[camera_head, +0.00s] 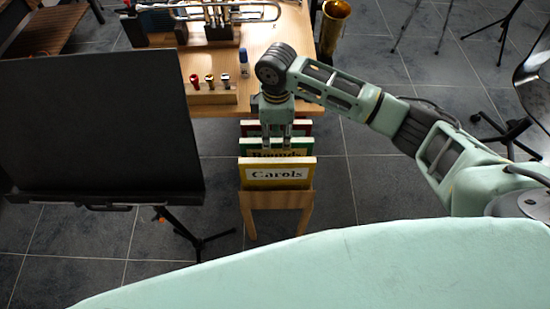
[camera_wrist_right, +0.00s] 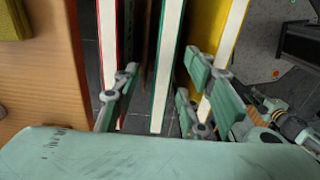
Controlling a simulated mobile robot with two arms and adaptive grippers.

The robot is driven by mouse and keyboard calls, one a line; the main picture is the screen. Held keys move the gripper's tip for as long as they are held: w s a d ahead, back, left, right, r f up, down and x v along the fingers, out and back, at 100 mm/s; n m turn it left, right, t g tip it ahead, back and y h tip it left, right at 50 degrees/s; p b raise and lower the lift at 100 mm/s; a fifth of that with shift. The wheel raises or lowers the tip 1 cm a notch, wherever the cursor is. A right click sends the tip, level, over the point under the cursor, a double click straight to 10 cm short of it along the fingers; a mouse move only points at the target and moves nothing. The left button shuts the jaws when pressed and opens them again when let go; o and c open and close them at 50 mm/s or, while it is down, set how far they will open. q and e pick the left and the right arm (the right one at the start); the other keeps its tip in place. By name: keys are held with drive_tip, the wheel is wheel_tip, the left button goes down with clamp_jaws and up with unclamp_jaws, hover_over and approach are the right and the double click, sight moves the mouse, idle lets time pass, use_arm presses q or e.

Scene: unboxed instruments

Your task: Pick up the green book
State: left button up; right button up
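The green book (camera_head: 303,146) stands upright in a wooden rack (camera_head: 275,198), between a red book (camera_head: 303,127) behind and a yellow book marked "Carols" (camera_head: 277,174) in front. My right gripper (camera_head: 277,145) points down at the green book and hides part of its cover. In the right wrist view the green book (camera_wrist_right: 167,65) shows as a white page edge with green sides. The right gripper (camera_wrist_right: 158,88) is open there, with fingers on both sides of this book and visible gaps. The red book (camera_wrist_right: 107,45) is left, the yellow book (camera_wrist_right: 222,50) right. My left gripper is not in view.
A wooden table (camera_head: 258,40) with a trumpet (camera_head: 225,12) and a small block of mouthpieces (camera_head: 210,95) stands behind the rack. A black music stand (camera_head: 95,125) is close on the left.

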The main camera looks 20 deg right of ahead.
sight(277, 146)
drive_tip(key=shift+s+f, duration=0.2)
drive_tip(key=shift+f, duration=0.25)
wheel_tip(277, 146, down, 5)
drive_tip(key=shift+p, duration=0.3)
drive_tip(key=shift+c, duration=0.5)
clamp_jaws()
